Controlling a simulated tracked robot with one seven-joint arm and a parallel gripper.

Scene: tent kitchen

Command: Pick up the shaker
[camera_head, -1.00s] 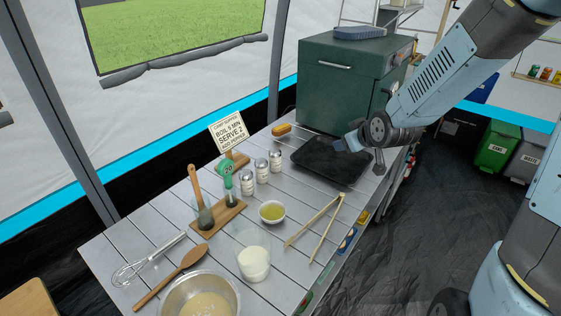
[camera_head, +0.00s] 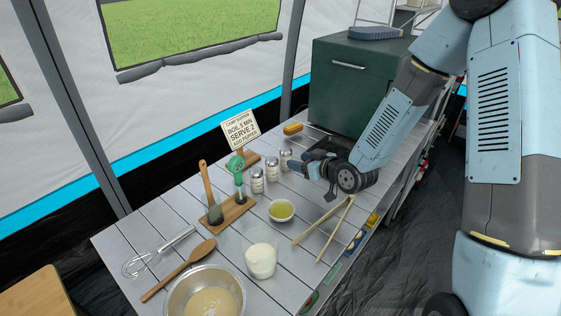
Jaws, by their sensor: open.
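Several small shakers with clear bodies, pale labels and metal tops stand upright in a row on the slatted grey table (camera_head: 150,225). The near one (camera_head: 257,180) is at the left, the middle one (camera_head: 272,169) beside it, and the far one (camera_head: 286,159) stands closest to my gripper. My gripper (camera_head: 296,166) is open, with its fingers pointing left toward the row, just right of the far and middle shakers. I cannot tell whether a finger touches one. No shaker is seen lifted.
A small bowl of yellow liquid (camera_head: 281,210) and wooden tongs (camera_head: 322,232) lie in front of my gripper. A wooden rack (camera_head: 237,211) with utensils and a sign (camera_head: 240,131) stand left and behind. A yellow-topped item (camera_head: 293,128) and green cabinet (camera_head: 345,100) are farther back.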

